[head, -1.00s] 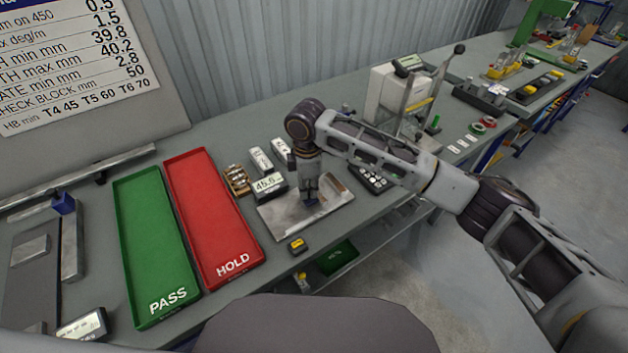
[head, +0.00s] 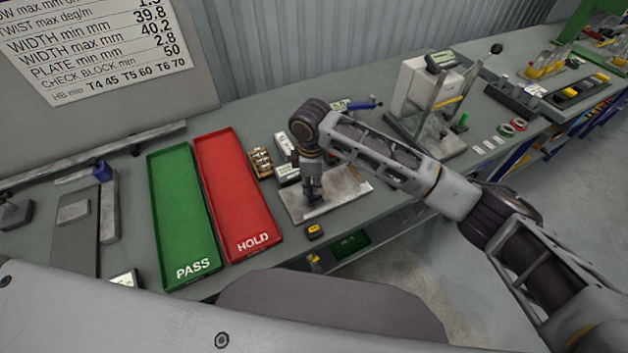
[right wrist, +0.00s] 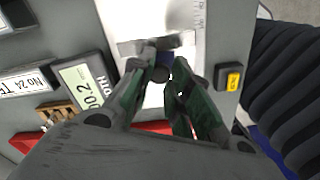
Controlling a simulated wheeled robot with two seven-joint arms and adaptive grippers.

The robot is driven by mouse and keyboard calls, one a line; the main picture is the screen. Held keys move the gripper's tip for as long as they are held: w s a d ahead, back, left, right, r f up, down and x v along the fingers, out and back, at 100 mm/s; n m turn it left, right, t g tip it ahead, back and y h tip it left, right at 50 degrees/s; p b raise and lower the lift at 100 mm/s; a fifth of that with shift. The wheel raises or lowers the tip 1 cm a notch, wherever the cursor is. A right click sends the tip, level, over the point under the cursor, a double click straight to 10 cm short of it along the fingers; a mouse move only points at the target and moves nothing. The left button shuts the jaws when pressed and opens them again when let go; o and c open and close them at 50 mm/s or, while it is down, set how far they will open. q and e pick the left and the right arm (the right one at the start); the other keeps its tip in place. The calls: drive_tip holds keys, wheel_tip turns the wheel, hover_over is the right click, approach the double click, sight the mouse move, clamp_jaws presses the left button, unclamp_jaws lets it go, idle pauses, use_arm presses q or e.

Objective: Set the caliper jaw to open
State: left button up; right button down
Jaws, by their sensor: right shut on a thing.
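The caliper station is a bright metal plate (head: 348,189) on the bench, with a small display (head: 287,173) at its left end. In the right wrist view the display (right wrist: 82,88) carries a WIDTH label; its digits are upside down and cut by my finger. My right gripper (head: 313,197) points down over the left part of the plate. In the right wrist view the right gripper (right wrist: 163,75) is shut around a small dark knob (right wrist: 159,74) next to a grey metal jaw bar (right wrist: 155,43). The jaw's gap is largely hidden by the fingers. My left gripper is out of view.
A red HOLD tray (head: 240,205) and a green PASS tray (head: 180,220) lie left of the station. A small yellow-faced box (head: 314,231) sits at the bench's front edge. A wooden holder (head: 260,162) stands close behind. A white instrument (head: 425,88) stands further right.

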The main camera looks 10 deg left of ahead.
drive_tip(key=shift+s+a, duration=0.15)
drive_tip(key=c, duration=1.3)
unclamp_jaws()
drive_tip(key=shift+r, duration=0.15)
wheel_tip(320, 180, up, 12)
drive_tip(key=shift+a+f, duration=0.1)
drive_tip(key=shift+f, duration=0.1)
